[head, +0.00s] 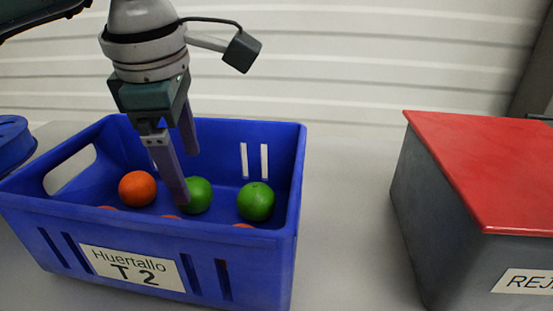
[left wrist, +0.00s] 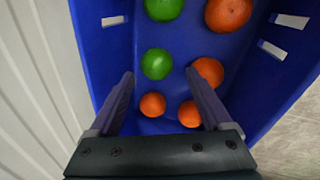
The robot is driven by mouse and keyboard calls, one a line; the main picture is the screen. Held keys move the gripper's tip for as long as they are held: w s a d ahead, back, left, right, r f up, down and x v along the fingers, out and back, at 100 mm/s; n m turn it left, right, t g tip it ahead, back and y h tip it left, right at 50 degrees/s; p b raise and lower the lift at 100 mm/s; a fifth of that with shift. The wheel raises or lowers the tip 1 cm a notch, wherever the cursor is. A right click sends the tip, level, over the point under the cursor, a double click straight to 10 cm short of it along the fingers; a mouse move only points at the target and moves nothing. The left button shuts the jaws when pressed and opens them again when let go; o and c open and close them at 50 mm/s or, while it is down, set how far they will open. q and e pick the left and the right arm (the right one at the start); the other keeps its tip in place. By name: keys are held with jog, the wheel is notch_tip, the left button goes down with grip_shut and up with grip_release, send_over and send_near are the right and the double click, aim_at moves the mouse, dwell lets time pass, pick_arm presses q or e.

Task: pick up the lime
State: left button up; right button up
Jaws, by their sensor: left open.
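Two green limes are inside the blue crate (head: 270,262). In the head view one lime (head: 198,195) is partly covered by a finger of my left gripper (head: 187,175); the other lime (head: 256,201) is to its right. My left gripper is open and points down into the crate. In the left wrist view one lime (left wrist: 157,64) appears between the fingertips of the gripper (left wrist: 159,75), with the second lime (left wrist: 163,8) farther up. I cannot tell whether a finger touches the lime. My right gripper is not in view.
Several oranges share the crate, including one orange (head: 137,189) at the left and one orange (left wrist: 207,72) close to the right finger. The crate walls surround the gripper. A grey box with a red lid (head: 490,160) stands to the right, with clear table (head: 350,220) between.

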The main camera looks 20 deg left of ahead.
aim_at(190, 182)
pick_arm(q)
jog(key=x, duration=0.2)
jog(key=b+x, duration=0.1)
jog(key=x, duration=0.2)
jog(key=shift+w+a+f, duration=0.2)
jog(key=shift+a+f, duration=0.15)
jog(key=c, duration=1.2)
